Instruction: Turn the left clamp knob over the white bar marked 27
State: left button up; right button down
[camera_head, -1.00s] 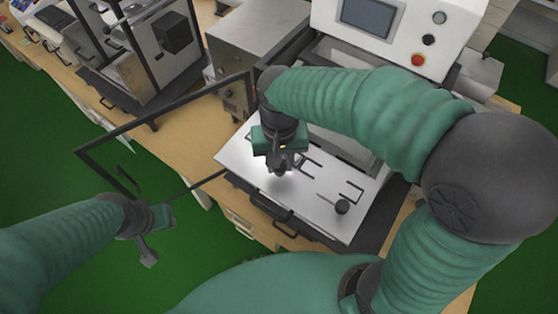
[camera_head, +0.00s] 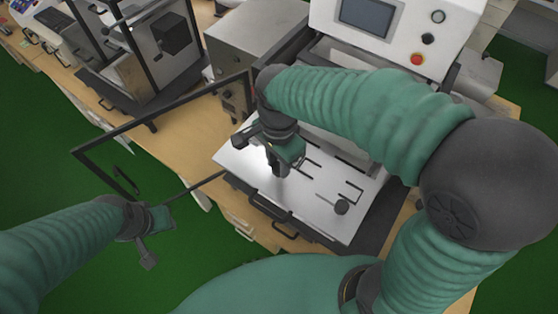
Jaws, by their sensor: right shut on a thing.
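My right gripper (camera_head: 278,170) points down onto the left part of the white plate (camera_head: 323,217). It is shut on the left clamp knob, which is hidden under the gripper. A second dark knob (camera_head: 341,207) stands on the plate to the right, beside a slot. No bar or number 27 can be read at this size. My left gripper (camera_head: 148,258) hangs at the lower left over the green floor, away from the plate; whether its fingers are open or shut is unclear.
A machine panel (camera_head: 400,25) with a screen and a red button (camera_head: 416,59) rises behind the plate. A dark door frame (camera_head: 165,118) stands out to the left of the plate. A grey metal box (camera_head: 250,55) is behind it.

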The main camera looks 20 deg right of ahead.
aim_at(276, 166)
jog(key=shift+m, duration=1.2)
jog(key=c, duration=1.3)
grip_release()
jog(key=shift+o, duration=1)
jog(key=shift+w+a, duration=0.1)
jog(key=shift+a, duration=0.1)
notch_tip(276, 166, up, 17)
jog(key=b, duration=0.2)
